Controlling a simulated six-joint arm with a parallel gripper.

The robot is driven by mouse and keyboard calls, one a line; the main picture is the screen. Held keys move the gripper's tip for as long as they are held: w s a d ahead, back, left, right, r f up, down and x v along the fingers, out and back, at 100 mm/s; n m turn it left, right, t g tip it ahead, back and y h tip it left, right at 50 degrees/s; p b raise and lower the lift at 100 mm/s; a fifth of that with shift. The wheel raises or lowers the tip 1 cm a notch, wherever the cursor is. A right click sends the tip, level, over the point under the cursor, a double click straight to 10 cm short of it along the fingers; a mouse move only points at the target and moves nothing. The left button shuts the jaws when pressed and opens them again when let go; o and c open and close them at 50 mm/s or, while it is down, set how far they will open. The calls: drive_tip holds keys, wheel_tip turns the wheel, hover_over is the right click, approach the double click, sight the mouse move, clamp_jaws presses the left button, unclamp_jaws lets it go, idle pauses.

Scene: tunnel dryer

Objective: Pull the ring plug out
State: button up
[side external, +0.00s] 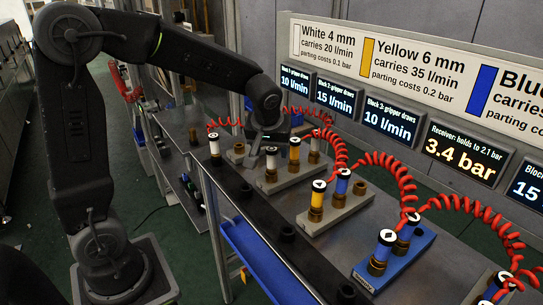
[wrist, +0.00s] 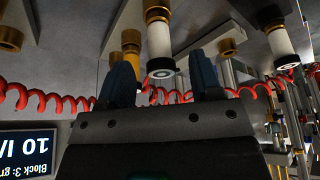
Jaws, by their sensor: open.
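A white plug (wrist: 159,42) with a pale ring on its dark end face sits in a brass socket and shows between my fingers in the wrist view. It appears to be the white plug (side external: 271,160) beside the gripper in the side view. My gripper (wrist: 162,75) is open, its two blue-grey fingers on either side of the plug's end. I cannot tell whether either finger touches it. In the side view my gripper (side external: 266,136) is over the small grey block (side external: 290,176) and partly hides what stands there.
A yellow plug (side external: 294,150) stands close by on the same block. Another white plug (side external: 214,146) is to the left. A yellow plug (side external: 318,195) and blue plugs (side external: 382,254) stand nearer the camera. Red coiled hoses (side external: 390,167) hang behind, near the display screens (side external: 389,125).

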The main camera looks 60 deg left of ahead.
sight(272, 164)
drive_tip(key=shift+x, duration=1.95)
drive_tip(key=c, duration=1)
